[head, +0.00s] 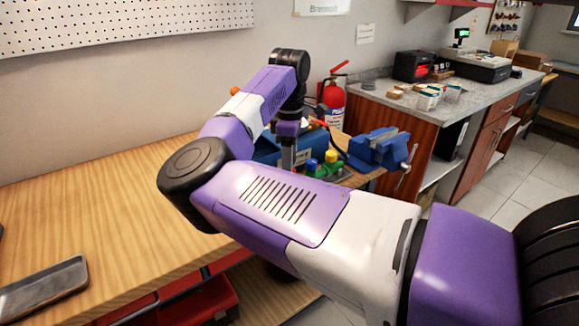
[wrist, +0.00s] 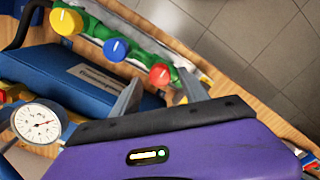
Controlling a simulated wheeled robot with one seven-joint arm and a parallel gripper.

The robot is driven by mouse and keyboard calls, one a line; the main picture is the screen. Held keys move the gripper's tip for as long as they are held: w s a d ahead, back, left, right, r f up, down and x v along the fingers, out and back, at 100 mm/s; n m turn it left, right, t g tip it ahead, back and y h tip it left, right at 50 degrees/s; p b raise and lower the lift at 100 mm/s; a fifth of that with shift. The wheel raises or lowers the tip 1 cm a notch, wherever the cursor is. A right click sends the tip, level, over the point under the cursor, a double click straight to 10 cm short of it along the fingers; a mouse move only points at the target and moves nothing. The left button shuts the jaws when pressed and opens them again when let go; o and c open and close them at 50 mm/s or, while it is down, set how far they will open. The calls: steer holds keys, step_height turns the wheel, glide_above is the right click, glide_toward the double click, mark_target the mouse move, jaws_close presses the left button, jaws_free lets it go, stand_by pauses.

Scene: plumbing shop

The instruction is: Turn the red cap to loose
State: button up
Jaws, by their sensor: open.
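The red cap (wrist: 160,75) is a round knob with a small white mark, at the end of a row on a green body (wrist: 140,56) in the wrist view. The blue cap (wrist: 116,48) and yellow cap (wrist: 67,22) are beside it. My gripper (wrist: 162,80) is open, with one finger toward each side of the red cap; whether they touch it I cannot tell. In the head view my gripper (head: 289,158) points down beside the blue cap (head: 312,164) and yellow cap (head: 330,156).
A blue box (wrist: 75,80) with a label lies close beside the caps, with a round gauge (wrist: 38,122) near it. A blue vise (head: 380,148) stands on the right. A fire extinguisher (head: 332,100) is behind. The wooden bench (head: 110,205) is mostly clear on the left.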

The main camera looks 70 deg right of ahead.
steer(key=shift+f, duration=1.05)
steer(key=shift+c, duration=0.2)
jaws_close()
